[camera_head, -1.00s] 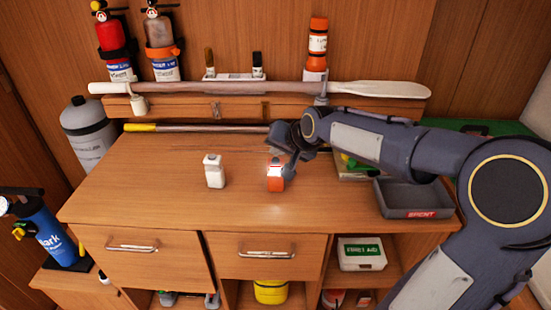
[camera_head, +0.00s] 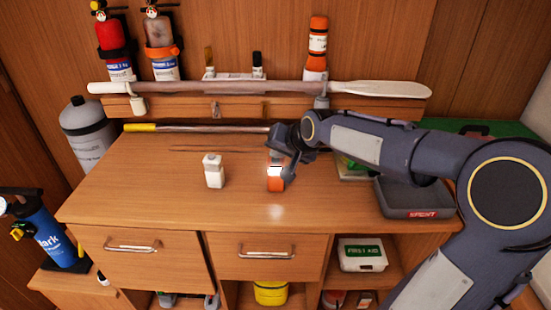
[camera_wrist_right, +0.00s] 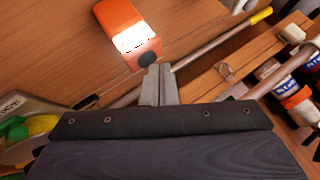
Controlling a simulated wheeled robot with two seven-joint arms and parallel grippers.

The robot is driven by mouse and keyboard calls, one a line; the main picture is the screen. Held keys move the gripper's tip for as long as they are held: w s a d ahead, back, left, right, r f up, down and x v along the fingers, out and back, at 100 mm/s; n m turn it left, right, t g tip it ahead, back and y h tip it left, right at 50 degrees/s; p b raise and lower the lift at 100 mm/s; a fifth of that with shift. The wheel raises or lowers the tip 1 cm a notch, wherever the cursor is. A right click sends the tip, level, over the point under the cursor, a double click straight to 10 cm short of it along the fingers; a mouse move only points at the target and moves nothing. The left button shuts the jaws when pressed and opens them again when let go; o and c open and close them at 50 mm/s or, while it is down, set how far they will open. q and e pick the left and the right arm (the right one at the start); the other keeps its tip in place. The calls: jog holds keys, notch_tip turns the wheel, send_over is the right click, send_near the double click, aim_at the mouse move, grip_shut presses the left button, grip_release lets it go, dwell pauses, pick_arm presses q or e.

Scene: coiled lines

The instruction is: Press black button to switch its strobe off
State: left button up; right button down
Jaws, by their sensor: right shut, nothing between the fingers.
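An orange strobe (camera_head: 275,181) stands on the wooden desktop right of a white device of similar shape. Its bright white lens is lit and throws a glow on the desk. In the right wrist view the orange strobe (camera_wrist_right: 118,22) shows its lit lens and a round black button (camera_wrist_right: 147,59) at its near end. My right gripper (camera_head: 286,174) is shut and empty, right beside the strobe's top. In the wrist view its fingertips (camera_wrist_right: 155,70) overlap the button's edge; I cannot tell whether they touch. My left gripper is out of view.
The white device (camera_head: 213,171) stands left of the strobe. A grey tray (camera_head: 415,198) lies under my right forearm. A yellow-ended pole (camera_head: 200,128) and a thin rod lie behind, below a shelf holding an oar (camera_head: 380,89). The front left desktop is clear.

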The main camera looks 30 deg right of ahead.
aim_at(278, 164)
jog(key=shift+f, duration=0.2)
jog(key=shift+r+p, duration=0.45)
jog(key=shift+r, duration=0.25)
notch_tip(278, 164, up, 6)
jog(key=p, duration=0.5)
dwell(0.4)
